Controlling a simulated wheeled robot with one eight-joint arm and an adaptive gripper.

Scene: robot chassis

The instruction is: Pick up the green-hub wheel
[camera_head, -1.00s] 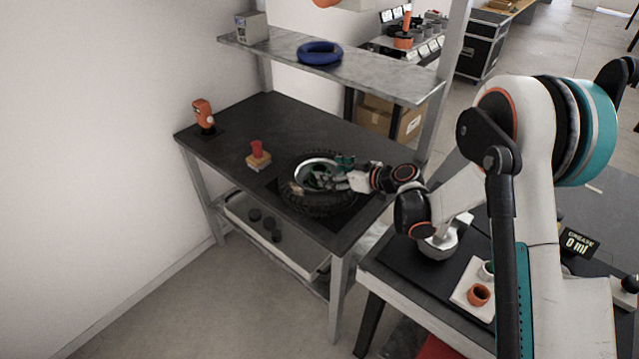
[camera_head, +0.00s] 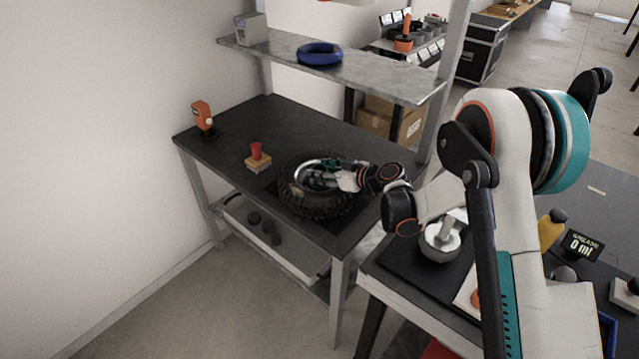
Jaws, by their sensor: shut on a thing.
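The wheel (camera_head: 318,207) is a black knobbly tire with a pale metal rim, lying flat on the dark workbench (camera_head: 240,130) near its right end. My gripper (camera_head: 318,176) is over the wheel's middle, reaching in from the right. Its fingers are down inside the rim and it is shut on the wheel. The gripper and wrist cover most of the hub, so its green colour is hard to tell from the gripper's own teal parts. The wheel appears to rest on the bench or very close to it.
A red-topped item on a wooden block (camera_head: 258,157) stands left of the wheel. An orange tool (camera_head: 203,117) stands at the bench's far left. A shelf (camera_head: 375,80) with a blue ring (camera_head: 320,53) hangs above. A second table (camera_head: 395,285) is at right.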

